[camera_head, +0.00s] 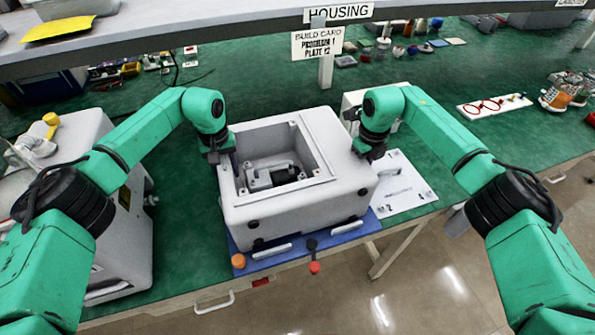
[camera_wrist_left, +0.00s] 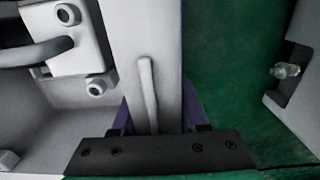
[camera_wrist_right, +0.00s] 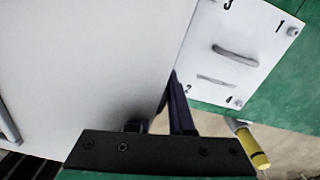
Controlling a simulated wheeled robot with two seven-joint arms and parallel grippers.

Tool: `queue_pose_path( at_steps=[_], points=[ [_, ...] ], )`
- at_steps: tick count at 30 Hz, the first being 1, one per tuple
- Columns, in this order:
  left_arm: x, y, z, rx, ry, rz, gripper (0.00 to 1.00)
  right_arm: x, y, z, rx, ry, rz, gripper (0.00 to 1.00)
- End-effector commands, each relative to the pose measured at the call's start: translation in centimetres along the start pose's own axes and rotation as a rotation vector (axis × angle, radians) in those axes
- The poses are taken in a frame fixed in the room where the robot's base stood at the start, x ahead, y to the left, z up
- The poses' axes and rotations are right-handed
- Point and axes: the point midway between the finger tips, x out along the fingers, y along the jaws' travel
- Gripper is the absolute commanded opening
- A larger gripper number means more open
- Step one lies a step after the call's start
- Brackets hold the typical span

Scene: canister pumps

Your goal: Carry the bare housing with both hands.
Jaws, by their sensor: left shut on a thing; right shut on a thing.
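The bare housing (camera_head: 285,208) is a light grey box with an open top, in the middle of the head view. Dark parts and a grey bar show inside it. My left gripper (camera_head: 226,160) is shut on its left wall. In the left wrist view the fingers straddle this housing wall (camera_wrist_left: 155,45). My right gripper (camera_head: 368,153) is shut at the housing's right side. In the right wrist view the housing's pale surface (camera_wrist_right: 85,65) fills the left, and what the fingers grip is partly hidden. The housing looks level. I cannot tell whether it touches the blue mat (camera_head: 348,232) below.
A white numbered plate (camera_head: 405,190) lies on the green bench right of the housing. A large grey machine (camera_head: 125,215) stands at the left. A shelf with a HOUSING sign (camera_head: 338,13) crosses behind. An orange knob (camera_head: 238,261) and a red-tipped lever (camera_head: 314,267) sit at the front.

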Motion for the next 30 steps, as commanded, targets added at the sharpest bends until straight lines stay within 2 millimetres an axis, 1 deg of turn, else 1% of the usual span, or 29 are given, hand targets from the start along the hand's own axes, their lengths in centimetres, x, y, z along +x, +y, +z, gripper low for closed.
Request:
queue_pose_path(
  at_steps=[16, 17, 20, 23, 30],
  points=[
    [-0.1, 0.0, 0.0, -0.002, 0.000, 0.000, 0.00, -0.2, 0.0, 0.1, 0.000, -0.003, 0.000, 0.00],
    [-0.5, 0.1, -0.1, -0.002, 0.003, 0.006, 0.00, -0.5, 0.0, 0.2, -0.001, -0.009, 0.001, 0.00],
    [-0.7, 0.1, -0.1, -0.002, 0.003, 0.006, 0.00, -0.7, 0.0, 0.2, -0.001, -0.010, 0.001, 0.00],
    [-1.3, 0.1, -0.1, -0.002, 0.003, 0.005, 0.00, -1.4, 0.0, 0.2, -0.001, -0.009, 0.001, 0.00],
    [-4.2, 0.1, -0.1, -0.002, 0.003, 0.005, 0.00, -4.3, 0.0, 0.2, 0.000, -0.009, 0.001, 0.00]
  ],
)
